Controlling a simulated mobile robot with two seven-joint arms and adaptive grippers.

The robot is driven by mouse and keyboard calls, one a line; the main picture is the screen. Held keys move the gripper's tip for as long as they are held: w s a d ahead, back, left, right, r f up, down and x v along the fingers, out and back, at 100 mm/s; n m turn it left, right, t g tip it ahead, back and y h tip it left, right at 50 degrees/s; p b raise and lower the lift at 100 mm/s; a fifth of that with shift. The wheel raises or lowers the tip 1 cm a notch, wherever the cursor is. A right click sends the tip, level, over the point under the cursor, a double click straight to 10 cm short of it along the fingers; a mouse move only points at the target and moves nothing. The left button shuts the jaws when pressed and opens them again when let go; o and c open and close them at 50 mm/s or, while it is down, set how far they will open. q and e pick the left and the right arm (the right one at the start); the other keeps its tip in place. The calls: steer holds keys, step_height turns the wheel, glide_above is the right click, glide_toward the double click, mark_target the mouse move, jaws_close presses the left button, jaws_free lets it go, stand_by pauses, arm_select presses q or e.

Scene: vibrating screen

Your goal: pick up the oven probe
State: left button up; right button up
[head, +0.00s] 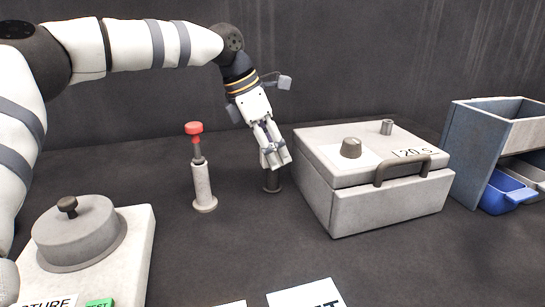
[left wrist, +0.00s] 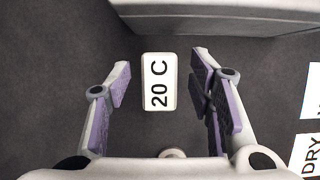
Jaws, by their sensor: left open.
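My left gripper (head: 277,162) points down beside the box with the handle, over a short dark upright piece (head: 272,182). In the left wrist view my left gripper (left wrist: 163,68) is open, its two purple-padded fingers apart. My right gripper is not in view.
A red-topped rod stands in a pale holder (head: 204,188) left of the gripper. The grey box (head: 385,205) with a knob and handle is close on the right. A lidded round pot (head: 78,240) stands front left, a bin rack (head: 478,150) far right.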

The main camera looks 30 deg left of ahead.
arm_select(q)
jaws_close()
steer(key=shift+r, duration=0.1)
